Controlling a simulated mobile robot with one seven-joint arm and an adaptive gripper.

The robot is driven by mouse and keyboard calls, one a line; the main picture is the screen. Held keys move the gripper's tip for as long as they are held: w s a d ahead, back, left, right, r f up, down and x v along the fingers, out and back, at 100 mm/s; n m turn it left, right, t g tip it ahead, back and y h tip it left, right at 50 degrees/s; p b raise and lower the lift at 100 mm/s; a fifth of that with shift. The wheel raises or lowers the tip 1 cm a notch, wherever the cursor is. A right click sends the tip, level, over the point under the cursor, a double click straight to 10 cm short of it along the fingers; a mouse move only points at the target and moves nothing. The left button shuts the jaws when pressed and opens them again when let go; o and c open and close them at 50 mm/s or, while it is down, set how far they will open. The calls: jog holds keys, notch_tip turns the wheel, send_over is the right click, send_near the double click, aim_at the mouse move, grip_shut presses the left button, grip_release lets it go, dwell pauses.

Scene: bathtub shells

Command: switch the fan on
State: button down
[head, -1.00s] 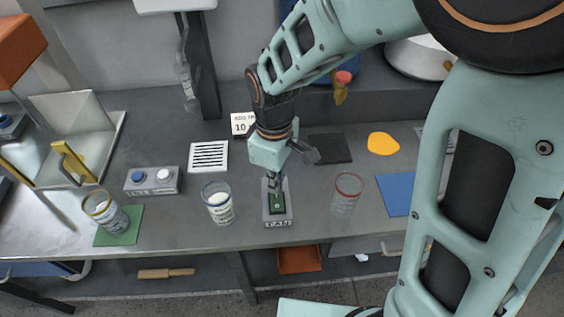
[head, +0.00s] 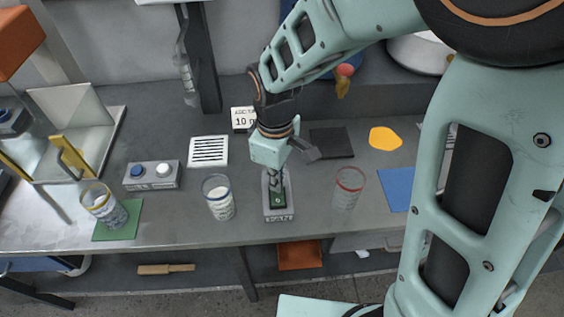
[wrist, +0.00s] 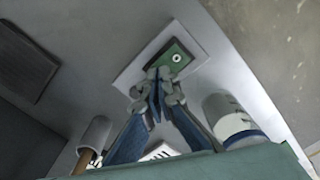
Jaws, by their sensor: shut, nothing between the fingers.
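The fan switch (head: 278,210) is a small grey box with a green rocker (head: 278,199), standing near the front of the bench. A label on its front edge is too small to read clearly now. My gripper (head: 276,185) points down over the far part of the switch. In the wrist view my gripper (wrist: 156,95) is shut and empty, its tips at the near edge of the green rocker (wrist: 175,58). A white round mark shows on the rocker's uncovered end. The tips hide the rocker's other end, and I cannot tell whether they touch it.
A blue-rimmed glass (head: 219,198) stands left of the switch and a red-rimmed glass (head: 347,188) right of it. A box with two buttons (head: 152,175), a white slotted plate (head: 208,151) and a dark square (head: 332,143) lie around.

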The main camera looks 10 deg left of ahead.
jog(key=shift+f, duration=0.3)
jog(key=shift+r, duration=0.1)
jog(key=shift+r+p, duration=2.65)
jog(key=shift+r, duration=0.85)
